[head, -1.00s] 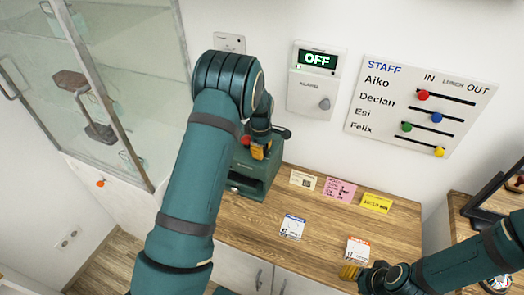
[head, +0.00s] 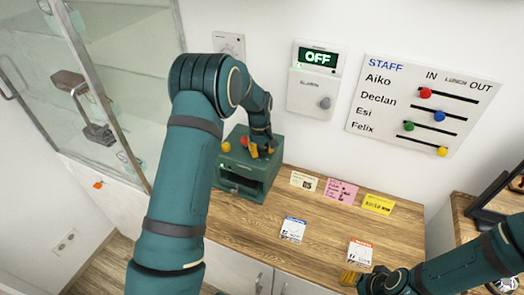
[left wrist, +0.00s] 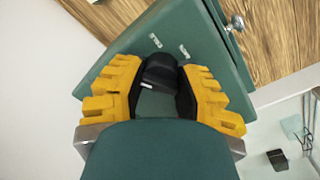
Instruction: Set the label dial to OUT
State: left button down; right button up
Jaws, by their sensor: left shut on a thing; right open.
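A green box-shaped device (head: 231,180) stands on the wooden counter. In the left wrist view its top (left wrist: 205,30) carries a black dial (left wrist: 160,70) with a small white mark at its lower left. Two small white labels (left wrist: 184,51) sit above the dial; I cannot read them. My left gripper (head: 262,153) is at the device's top, its yellow fingers (left wrist: 160,88) shut on the dial from both sides. The dial is hidden in the head view. My right gripper (head: 350,278) is open, low at the counter's front.
An alarm panel (head: 311,93) on the wall reads OFF. A staff board (head: 420,108) with coloured sliders hangs to its right. Several notes, one pink (head: 341,190), and cards lie on the counter (head: 245,228). A glass cabinet (head: 130,60) stands at the left. The counter's middle is mostly clear.

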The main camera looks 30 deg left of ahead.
pick_arm(q)
jog(key=shift+a, duration=0.1)
dwell(0.5)
jog(key=c, duration=0.6)
grip_release()
notch_tip(320, 180, up, 12)
jog(key=shift+s+a, duration=0.25)
jog(key=shift+f, duration=0.1)
pick_arm(e)
jog(key=shift+s+f, duration=0.1)
